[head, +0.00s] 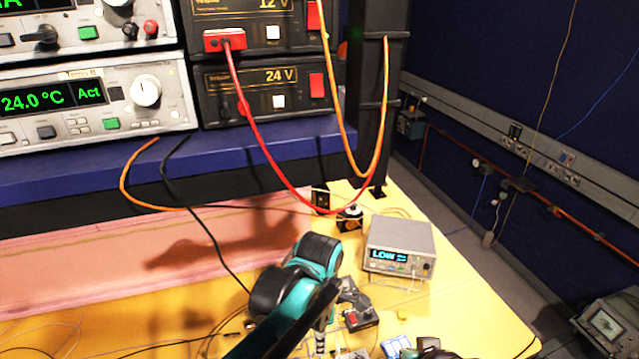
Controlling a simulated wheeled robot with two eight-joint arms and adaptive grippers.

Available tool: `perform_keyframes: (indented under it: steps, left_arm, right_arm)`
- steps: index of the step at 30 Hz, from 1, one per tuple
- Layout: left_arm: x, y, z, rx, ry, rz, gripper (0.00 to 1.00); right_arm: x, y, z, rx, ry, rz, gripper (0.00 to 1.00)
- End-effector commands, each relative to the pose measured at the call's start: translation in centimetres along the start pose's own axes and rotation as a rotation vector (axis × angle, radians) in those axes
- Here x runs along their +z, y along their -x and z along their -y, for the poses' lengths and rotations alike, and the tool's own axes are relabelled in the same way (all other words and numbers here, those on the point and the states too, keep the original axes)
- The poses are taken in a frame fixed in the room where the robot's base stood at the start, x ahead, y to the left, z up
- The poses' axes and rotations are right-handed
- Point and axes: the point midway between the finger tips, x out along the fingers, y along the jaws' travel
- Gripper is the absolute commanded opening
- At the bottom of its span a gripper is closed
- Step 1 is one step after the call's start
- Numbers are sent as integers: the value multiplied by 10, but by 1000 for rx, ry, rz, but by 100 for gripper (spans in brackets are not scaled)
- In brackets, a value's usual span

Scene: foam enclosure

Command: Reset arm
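One of my arms, teal and black, rises from the bottom edge in the head view and bends at a thick rounded joint above the yellow table (465,315). It seems to be my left arm. Its lower end is hidden behind its own links and among small objects, and I cannot make out gripper fingers there. A dark shape at the bottom edge, right of centre, is cut off, and I cannot tell whether it is part of my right arm. No held object shows.
A grey box with a "LOW" display (398,247) stands right of the arm. Behind, a blue shelf (90,180) carries a 24.0 °C unit (95,100) and a 24 V supply (262,92). A red cable (262,150) and an orange cable (383,110) hang down. Small parts clutter the table front.

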Motion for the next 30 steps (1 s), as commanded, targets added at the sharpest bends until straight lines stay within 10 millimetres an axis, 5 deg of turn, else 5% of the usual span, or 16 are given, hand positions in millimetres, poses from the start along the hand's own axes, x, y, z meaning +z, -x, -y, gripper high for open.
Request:
perform_keyframes:
  steps: [5,11,18,24,30]
  left_arm:
    - [-23,-4,2,55,-146,21,36]
    - [-82,-19,12,244,-600,1,36]
    - [-145,-46,31,446,-1172,-216,36]
    - [-174,-62,42,497,-1471,-414,36]
    - [-181,-65,44,500,-1561,-481,36]
  right_arm:
    - [6,-8,0,0,0,0,0]
    - [20,-28,0,0,0,0,0]
    - [35,-49,0,0,0,0,0]
    - [42,-58,0,0,0,0,0]
    - [42,-59,0,0,0,0,0]
